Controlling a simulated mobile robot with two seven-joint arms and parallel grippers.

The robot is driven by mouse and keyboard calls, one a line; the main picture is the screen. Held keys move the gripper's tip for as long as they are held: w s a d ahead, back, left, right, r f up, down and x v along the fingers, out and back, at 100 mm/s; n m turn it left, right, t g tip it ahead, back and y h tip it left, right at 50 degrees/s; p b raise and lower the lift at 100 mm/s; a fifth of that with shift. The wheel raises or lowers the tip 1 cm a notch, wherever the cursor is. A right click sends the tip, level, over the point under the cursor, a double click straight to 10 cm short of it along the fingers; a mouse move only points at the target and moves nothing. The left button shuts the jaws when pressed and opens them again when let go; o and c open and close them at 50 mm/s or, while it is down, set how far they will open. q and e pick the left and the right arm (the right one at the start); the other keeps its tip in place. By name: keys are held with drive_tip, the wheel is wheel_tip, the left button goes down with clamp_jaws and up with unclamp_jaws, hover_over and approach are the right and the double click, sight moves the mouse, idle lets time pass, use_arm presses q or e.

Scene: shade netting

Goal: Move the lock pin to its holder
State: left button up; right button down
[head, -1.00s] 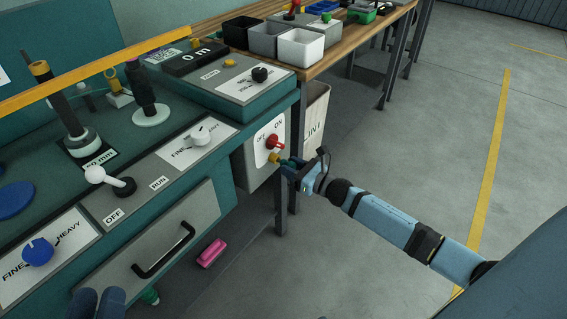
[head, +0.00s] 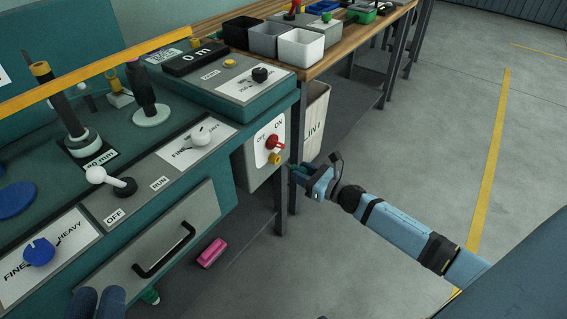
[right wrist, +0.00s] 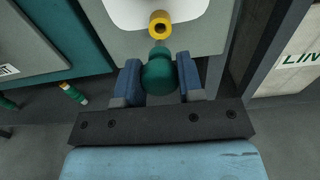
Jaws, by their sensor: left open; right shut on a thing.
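The lock pin (right wrist: 159,75) has a round green knob and a short grey-green tip. My right gripper (right wrist: 159,86) is shut on the knob, and its blue fingers sit on both sides of it. In the head view my right gripper (head: 299,174) is just right of the switch box, and the pin is mostly hidden. A yellow tube (head: 275,158) sticks out below the red knob; in the right wrist view its open end (right wrist: 160,24) lies just beyond the pin's tip. I cannot tell which part is the holder. My left gripper (head: 98,302) is open at the bottom left.
The switch box (head: 249,170) hangs beside the table leg (head: 281,190). A drawer with a black handle (head: 164,250) is at lower left. A green-ended part (head: 151,297) shows under the drawer. The floor at right is clear.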

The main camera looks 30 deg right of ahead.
idle(0.3)
drive_tip(key=shift+v, duration=2)
drive_tip(key=shift+s, duration=0.1)
